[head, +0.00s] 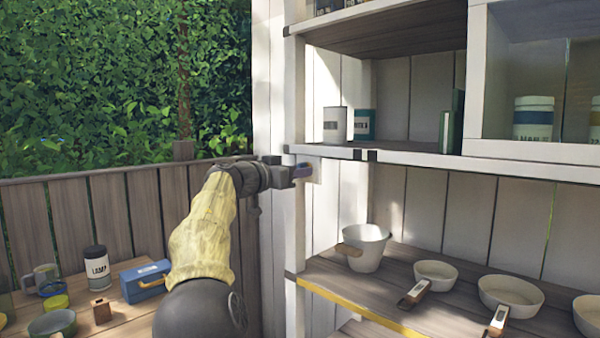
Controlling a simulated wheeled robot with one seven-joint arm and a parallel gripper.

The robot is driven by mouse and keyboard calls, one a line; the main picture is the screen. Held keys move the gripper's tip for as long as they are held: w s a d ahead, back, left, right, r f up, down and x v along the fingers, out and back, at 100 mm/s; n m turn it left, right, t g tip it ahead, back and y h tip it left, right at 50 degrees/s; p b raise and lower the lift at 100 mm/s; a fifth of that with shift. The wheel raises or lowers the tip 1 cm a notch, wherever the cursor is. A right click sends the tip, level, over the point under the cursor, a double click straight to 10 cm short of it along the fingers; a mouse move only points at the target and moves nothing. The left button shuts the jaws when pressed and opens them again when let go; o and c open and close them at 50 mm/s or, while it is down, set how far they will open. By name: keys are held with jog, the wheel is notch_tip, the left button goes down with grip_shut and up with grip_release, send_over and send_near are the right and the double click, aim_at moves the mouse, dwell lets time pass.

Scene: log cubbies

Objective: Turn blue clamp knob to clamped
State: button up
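A small blue knob (303,166) shows on a pale plate at the white cubby post (297,215), just under the end of the middle shelf. It is partly hidden by my gripper. My gripper (298,173) reaches it from the left, with the dark fingers at or against the knob. I cannot tell whether the fingers are closed on it. The knob's turn position is too small and too covered to read.
The middle shelf (430,158) runs right from the post, with jars above. The lower shelf (365,283) holds a white pot (366,248) and several handled bowls.

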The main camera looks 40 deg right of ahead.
jog(key=shift+a, duration=0.15)
jog(key=a+b, duration=0.4)
jog(key=a, duration=0.2)
jog(key=shift+s+a, duration=0.3)
jog(key=shift+a, duration=0.05)
dwell(0.3)
jog(key=s+a+b, duration=0.1)
jog(key=a+b, duration=0.1)
jog(key=a, duration=1.5)
jog(key=shift+s+a+b, duration=0.15)
jog(key=shift+s+b, duration=0.05)
jog(key=shift+b, duration=0.1)
